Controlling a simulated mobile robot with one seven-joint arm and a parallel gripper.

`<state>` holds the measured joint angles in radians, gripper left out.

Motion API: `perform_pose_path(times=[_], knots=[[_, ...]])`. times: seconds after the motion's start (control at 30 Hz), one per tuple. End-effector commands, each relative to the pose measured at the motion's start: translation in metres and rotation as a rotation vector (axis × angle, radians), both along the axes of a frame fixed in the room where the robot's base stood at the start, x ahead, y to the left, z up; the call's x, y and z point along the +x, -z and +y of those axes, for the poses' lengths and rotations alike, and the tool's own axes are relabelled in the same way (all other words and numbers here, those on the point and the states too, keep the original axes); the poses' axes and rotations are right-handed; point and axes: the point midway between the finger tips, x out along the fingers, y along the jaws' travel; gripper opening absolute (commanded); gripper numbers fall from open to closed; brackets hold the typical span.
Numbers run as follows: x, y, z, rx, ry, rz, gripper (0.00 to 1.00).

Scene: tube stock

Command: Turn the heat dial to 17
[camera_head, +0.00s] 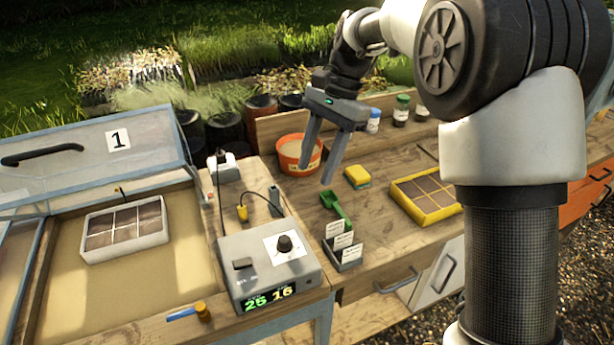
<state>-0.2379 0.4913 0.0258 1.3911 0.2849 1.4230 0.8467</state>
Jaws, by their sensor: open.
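The heat dial (285,244) is a black knob on a white plate on top of a grey control box (240,262). The box sits on the wooden bench beside the cold frame. Its front display (267,299) shows two numbers, a green one that looks like 25 and a yellow one that looks like 16. My gripper (328,176) is open and empty, pointing down over the bench. It is behind and to the right of the dial, well apart from it.
A cold frame (190,270) marked 1 holds a seed tray (125,228). An orange pot (298,155), a yellow sponge (357,175), a green scoop (336,207), a label holder (346,258) and a yellow tray (428,216) stand around the bench. A cable runs behind the box.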

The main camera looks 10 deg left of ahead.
Motion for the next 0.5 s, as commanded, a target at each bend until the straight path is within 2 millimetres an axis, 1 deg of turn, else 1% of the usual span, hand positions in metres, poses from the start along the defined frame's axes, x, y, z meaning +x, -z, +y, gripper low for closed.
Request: perform_pose_path(times=[0.03,0.1,0.23,0.37,0.5], knots=[[0.005,0.013,0.009,0.0,0.013,0.03,0.43],[0.009,0.022,0.017,-0.001,0.031,0.062,0.43],[0.011,0.032,0.024,-0.004,0.047,0.087,0.43],[0.007,0.044,0.028,-0.005,0.048,0.092,0.43],[-0.001,0.069,0.033,-0.006,0.049,0.093,0.43]])
